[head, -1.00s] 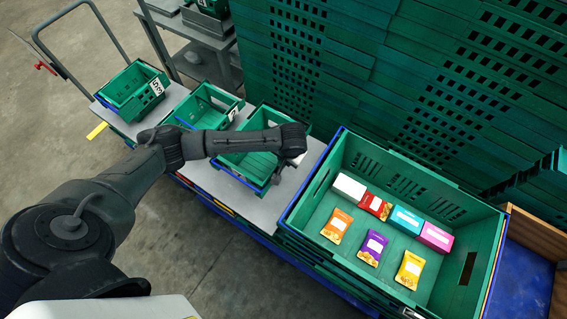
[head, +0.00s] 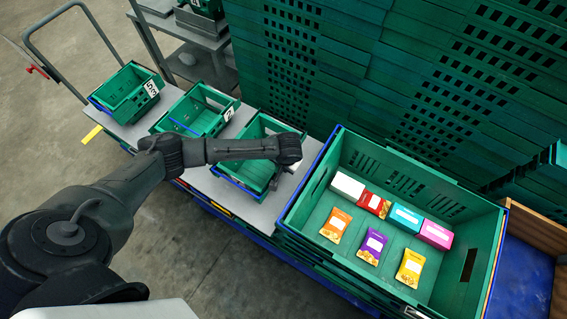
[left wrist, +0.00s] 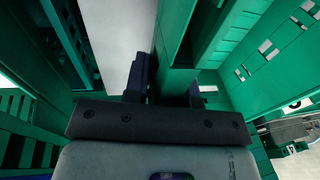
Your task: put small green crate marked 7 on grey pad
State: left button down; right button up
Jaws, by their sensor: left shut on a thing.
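A small green crate (head: 255,172) with a blue front edge stands on or just above the light grey surface (head: 262,213). My arm crosses over it, and its marking is hidden. My left gripper (head: 288,163) is at its right side, with the fingertips hidden in the head view. In the left wrist view, the two dark fingers of my left gripper (left wrist: 168,88) straddle a green crate wall (left wrist: 178,55) and are shut on it. I cannot tell whether the grey surface is the pad. My right gripper is not in view.
Two more small green crates stand to the left, a middle one (head: 205,118) and a labelled one (head: 122,98). A large green crate (head: 310,190) with several colourful packets is close on the right. Stacked green crates (head: 300,55) form a wall behind.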

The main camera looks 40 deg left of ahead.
pick_arm(q)
jog(key=c, duration=0.9)
grip_release()
jog(key=shift+c, duration=0.2)
notch_tip(320, 180, up, 12)
jog(key=d+p, duration=0.2)
jog(key=shift+s+p, duration=0.3)
jog(key=shift+s, duration=0.1)
jog(key=shift+d, duration=0.1)
